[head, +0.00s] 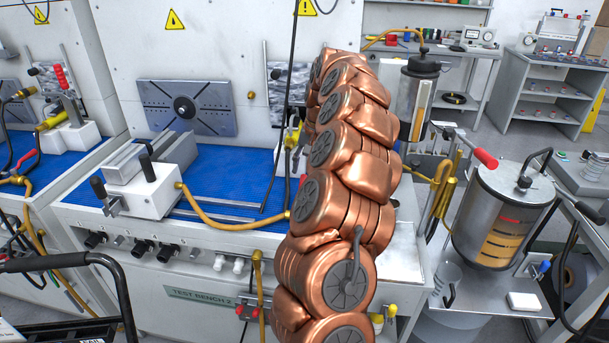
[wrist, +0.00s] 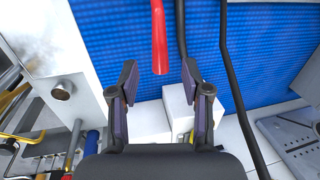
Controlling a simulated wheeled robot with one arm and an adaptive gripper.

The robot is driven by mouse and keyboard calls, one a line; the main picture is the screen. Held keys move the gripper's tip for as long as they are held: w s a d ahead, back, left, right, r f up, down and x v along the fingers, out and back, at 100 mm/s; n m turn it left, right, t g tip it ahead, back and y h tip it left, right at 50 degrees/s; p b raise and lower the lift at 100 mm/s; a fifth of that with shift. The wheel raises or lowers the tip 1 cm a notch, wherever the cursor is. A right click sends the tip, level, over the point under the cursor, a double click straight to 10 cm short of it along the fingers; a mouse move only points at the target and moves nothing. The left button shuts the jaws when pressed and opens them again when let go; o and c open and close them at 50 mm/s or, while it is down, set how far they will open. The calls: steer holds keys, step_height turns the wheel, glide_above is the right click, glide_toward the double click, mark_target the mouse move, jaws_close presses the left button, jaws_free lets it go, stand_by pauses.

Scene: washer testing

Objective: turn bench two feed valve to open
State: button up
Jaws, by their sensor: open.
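A red lever handle (wrist: 159,40) hangs into the wrist view from the top, its lower end just beyond and between my fingertips. Whether it is the feed valve's handle I cannot tell for sure. My gripper (wrist: 160,82) is open, one finger on each side of the handle's line, with nothing between them. In the head view my copper arm hides my gripper and most of that spot; a small bit of red (head: 303,180) shows at the arm's left edge. The bench's label (head: 200,297) reads "TEST BENCH 2".
A white block (wrist: 180,110) stands by my right finger. Black hoses or rods (wrist: 238,90) cross the blue mat (wrist: 105,30). In the head view, a white clamp unit (head: 150,190) with a yellow hose sits on the bench. A steel tank (head: 500,215) stands at right.

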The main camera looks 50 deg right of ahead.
mark_target(304, 178)
steer(key=shift+w+a+f, duration=0.15)
steer(key=shift+f, duration=0.65)
steer(key=shift+w+a+f, duration=0.1)
steer(key=shift+f, duration=0.7)
jaws_close()
